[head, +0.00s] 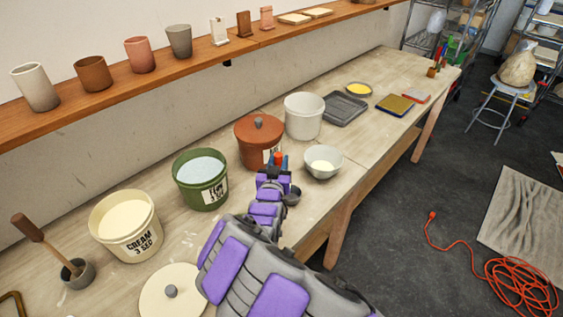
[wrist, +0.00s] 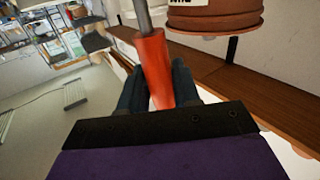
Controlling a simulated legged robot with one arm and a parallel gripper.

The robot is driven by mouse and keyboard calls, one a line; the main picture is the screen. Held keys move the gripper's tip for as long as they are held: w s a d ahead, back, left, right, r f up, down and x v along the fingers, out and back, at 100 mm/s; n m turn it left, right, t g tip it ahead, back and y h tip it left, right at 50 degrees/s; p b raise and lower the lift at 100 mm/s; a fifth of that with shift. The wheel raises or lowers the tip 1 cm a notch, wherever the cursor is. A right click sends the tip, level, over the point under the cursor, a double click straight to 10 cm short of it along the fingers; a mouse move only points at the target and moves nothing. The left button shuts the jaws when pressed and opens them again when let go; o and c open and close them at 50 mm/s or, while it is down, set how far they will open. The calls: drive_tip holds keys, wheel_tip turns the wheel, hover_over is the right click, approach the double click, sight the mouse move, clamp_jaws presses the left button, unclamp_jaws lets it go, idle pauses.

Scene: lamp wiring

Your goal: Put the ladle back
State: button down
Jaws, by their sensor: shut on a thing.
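The ladle has a red handle (wrist: 155,65) and a grey metal shaft (wrist: 143,14), both in the wrist view. My gripper (wrist: 158,90) is shut on the handle, with a dark finger on each side. In the head view, my gripper (head: 278,166) is over the table between the terracotta lidded bucket (head: 259,135) and the white bowl (head: 322,163), and the red handle end shows between the blue fingers. The ladle's bowl is not clearly visible. A small grey rounded shape (head: 293,196) shows beside my gripper; I cannot tell if it is the ladle's bowl.
A green glaze bucket (head: 201,178), a cream bucket (head: 126,224) and a white bucket (head: 304,116) stand along the table (head: 357,147). A round lid (head: 172,292) lies in front. A shelf (head: 205,50) of cups runs above. An orange cord (head: 518,284) lies on the floor.

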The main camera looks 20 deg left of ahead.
drive_tip(key=shift+s+a, duration=0.1)
drive_tip(key=c, duration=1.1)
unclamp_jaws()
drive_tip(key=o, duration=0.3)
drive_tip(key=shift+d+r, duration=0.1)
drive_tip(key=shift+d, duration=0.3)
drive_tip(key=shift+s+a, duration=0.2)
drive_tip(key=shift+s, duration=0.15)
drive_tip(key=s+d+p, duration=0.2)
drive_tip(key=s, duration=0.9)
drive_tip(key=shift+d, duration=0.25)
